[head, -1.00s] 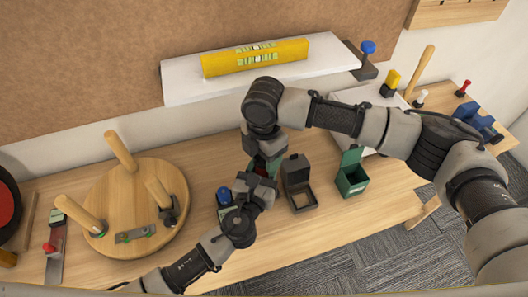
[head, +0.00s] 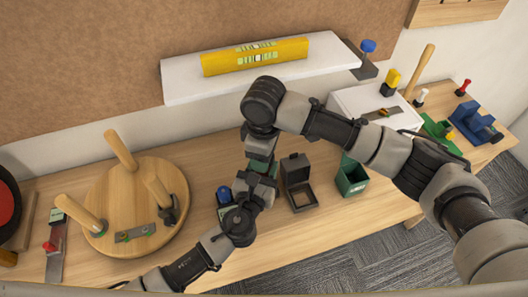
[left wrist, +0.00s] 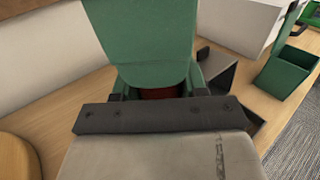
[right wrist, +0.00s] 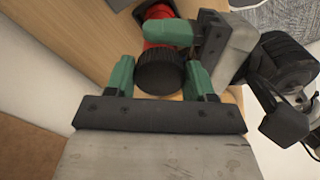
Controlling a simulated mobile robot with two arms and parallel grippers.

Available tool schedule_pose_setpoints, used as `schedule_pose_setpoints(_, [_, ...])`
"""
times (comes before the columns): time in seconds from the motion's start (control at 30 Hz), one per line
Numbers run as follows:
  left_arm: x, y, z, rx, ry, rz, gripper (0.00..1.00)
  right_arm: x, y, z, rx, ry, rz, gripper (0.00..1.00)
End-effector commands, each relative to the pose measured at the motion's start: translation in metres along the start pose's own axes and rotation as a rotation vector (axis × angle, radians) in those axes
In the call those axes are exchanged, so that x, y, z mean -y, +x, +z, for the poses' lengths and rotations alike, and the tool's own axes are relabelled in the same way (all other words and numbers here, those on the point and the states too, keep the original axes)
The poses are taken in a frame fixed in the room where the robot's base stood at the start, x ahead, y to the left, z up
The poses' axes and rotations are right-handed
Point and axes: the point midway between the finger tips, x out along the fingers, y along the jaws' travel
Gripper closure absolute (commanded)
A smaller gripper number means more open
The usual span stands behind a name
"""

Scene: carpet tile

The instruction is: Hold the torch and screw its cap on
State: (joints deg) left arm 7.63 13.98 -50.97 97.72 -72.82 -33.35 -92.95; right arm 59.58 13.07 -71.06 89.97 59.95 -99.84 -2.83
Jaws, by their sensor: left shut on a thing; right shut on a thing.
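The torch (right wrist: 155,28) has a red body, best seen in the right wrist view, with a black ribbed cap (right wrist: 160,72) at its near end. My left gripper (left wrist: 157,90) is shut on the red body; a strip of red shows between its fingers. My right gripper (right wrist: 159,78) is shut with its green fingertips on either side of the cap. The cap lines up with the body; whether its thread is seated cannot be told. In the head view both grippers (head: 262,165) meet above the bench, and the torch is hidden by them.
A dark open-lidded box (head: 298,188) and a green box (head: 350,180) stand right of my grippers. A round wooden stool (head: 130,200) lies legs-up at left. Behind is a white shelf (head: 190,88) with a yellow level (head: 254,57). A blue vise-like block (head: 472,123) is far right.

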Motion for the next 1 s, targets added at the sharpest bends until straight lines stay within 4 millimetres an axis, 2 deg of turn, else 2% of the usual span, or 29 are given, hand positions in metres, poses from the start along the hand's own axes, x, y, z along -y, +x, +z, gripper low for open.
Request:
schedule_pose_setpoints(0.07, [0.0,0.0,0.0,0.001,0.001,0.0,1.0,0.0,0.0,0.0,-0.001,-0.003,0.0,0.74])
schedule_pose_setpoints(0.1, [0.0,0.0,0.0,0.001,0.001,0.0,1.0,0.0,0.0,0.0,-0.001,-0.003,0.0,0.4])
schedule_pose_setpoints(0.27, [0.0,0.0,0.0,0.001,0.001,0.0,1.0,0.0,0.0,0.0,-0.001,-0.005,0.0,0.16])
schedule_pose_setpoints(0.53, [0.0,0.0,0.0,0.001,0.001,0.0,1.0,0.0,-0.001,0.0,-0.001,-0.006,0.0,0.16])
schedule_pose_setpoints(0.67, [0.0,0.0,0.0,0.001,0.001,0.0,1.0,0.0,-0.011,-0.001,-0.003,-0.006,0.001,0.16])
schedule_pose_setpoints(1.0, [0.0,0.0,0.0,0.001,0.001,0.0,1.0,0.0,-0.08,-0.001,-0.004,-0.007,0.003,0.16])
